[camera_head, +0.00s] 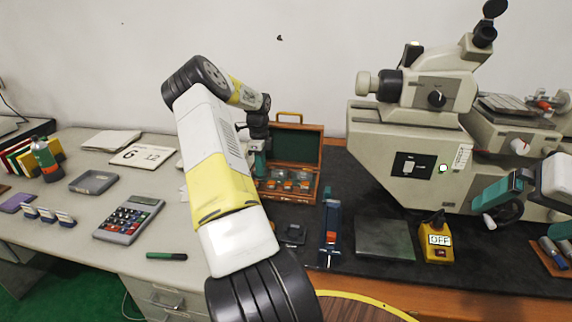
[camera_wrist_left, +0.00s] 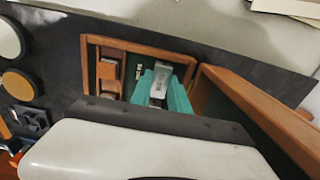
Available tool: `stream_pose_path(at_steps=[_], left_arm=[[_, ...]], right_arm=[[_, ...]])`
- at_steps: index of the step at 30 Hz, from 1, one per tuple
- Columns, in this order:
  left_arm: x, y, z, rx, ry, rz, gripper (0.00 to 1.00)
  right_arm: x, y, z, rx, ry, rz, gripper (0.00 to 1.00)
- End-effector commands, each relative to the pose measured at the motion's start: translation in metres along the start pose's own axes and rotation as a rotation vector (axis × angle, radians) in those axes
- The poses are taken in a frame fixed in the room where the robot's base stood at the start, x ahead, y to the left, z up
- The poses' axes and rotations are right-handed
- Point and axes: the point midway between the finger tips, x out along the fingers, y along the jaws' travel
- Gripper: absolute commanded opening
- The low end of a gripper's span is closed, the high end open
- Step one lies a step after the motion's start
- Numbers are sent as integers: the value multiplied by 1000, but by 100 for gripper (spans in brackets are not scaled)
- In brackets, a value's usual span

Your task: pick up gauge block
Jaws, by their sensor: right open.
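The open wooden case (camera_head: 318,165) with a green lining stands behind my left arm in the head view. It also shows in the left wrist view (camera_wrist_left: 240,100). A pale grey metal block (camera_wrist_left: 160,80), which looks like the gauge block, stands between the teal fingers of my left gripper (camera_wrist_left: 161,92) at the case. I cannot tell whether the fingers press on it. In the head view my left gripper (camera_head: 259,160) is mostly hidden behind my arm. My right gripper (camera_head: 503,203) is open at the right, in front of the grey machine, away from the case.
A large machine with a microscope (camera_head: 430,90) fills the right of the dark mat. A blue tool (camera_head: 330,232), a dark plate (camera_head: 384,238) and a yellow OFF switch box (camera_head: 436,240) lie in front. A calculator (camera_head: 130,218) and a green marker (camera_head: 166,256) lie at left.

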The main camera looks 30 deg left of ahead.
Motion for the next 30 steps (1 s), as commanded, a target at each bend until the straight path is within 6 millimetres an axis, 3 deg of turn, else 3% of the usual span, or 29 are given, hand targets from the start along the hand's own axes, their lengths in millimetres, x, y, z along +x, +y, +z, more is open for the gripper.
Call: stream_pose_path(at_steps=[14,23,30], left_arm=[[-4,0,0,0,-1,-2,0],[-40,-1,0,0,-3,-5,0],[-42,44,-22,3,-3,1,0]], right_arm=[[0,0,0,0,0,0,100],[0,0,0,0,0,0,100],[0,0,0,0,0,0,100]])
